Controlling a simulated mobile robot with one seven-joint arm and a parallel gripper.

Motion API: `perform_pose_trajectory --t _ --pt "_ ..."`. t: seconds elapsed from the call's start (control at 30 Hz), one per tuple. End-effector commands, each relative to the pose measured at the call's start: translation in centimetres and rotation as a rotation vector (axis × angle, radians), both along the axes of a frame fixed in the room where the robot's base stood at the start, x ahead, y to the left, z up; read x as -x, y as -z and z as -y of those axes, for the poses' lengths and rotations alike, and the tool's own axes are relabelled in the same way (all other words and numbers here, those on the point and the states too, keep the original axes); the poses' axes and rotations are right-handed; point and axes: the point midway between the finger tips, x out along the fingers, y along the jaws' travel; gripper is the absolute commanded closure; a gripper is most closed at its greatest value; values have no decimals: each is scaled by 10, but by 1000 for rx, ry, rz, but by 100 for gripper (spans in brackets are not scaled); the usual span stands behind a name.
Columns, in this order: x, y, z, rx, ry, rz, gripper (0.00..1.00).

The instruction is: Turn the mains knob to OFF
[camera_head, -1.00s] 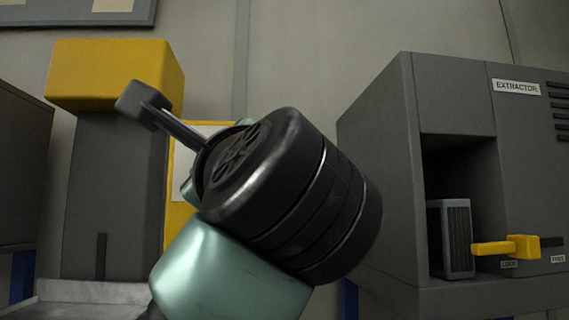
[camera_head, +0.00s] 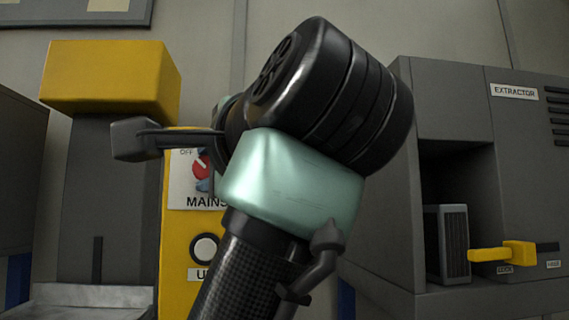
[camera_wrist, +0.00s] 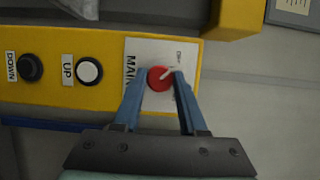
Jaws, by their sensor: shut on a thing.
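The mains knob (camera_wrist: 159,78) is a red round knob with a pale pointer mark, on a white plate (camera_wrist: 148,50) lettered MAINS. In the wrist view my gripper (camera_wrist: 160,82) has its two blue fingers on either side of the knob, shut on it. In the head view the knob (camera_head: 201,165) shows partly, beside the word OFF at its upper left. My own arm hides the right part of the plate there. The pointer's exact setting is hard to read.
The yellow panel (camera_wrist: 50,75) also carries a white UP button (camera_wrist: 89,71) and a black DOWN button (camera_wrist: 30,67). A grey extractor cabinet (camera_head: 455,110) with a yellow lever (camera_head: 503,252) stands at right. A yellow-topped grey column (camera_head: 110,80) stands at left.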

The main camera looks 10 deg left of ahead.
Motion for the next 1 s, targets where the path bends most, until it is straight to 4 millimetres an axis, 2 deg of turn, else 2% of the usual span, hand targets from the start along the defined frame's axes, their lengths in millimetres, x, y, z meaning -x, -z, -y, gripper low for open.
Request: perform_pose_trajectory --t 0.47,0.5,0.67,1.0 --pt "0 -2 1 13 3 9 100" --pt "0 -2 1 13 3 9 57" --pt "0 -1 1 13 2 8 29" --pt "2 0 2 12 1 7 29"
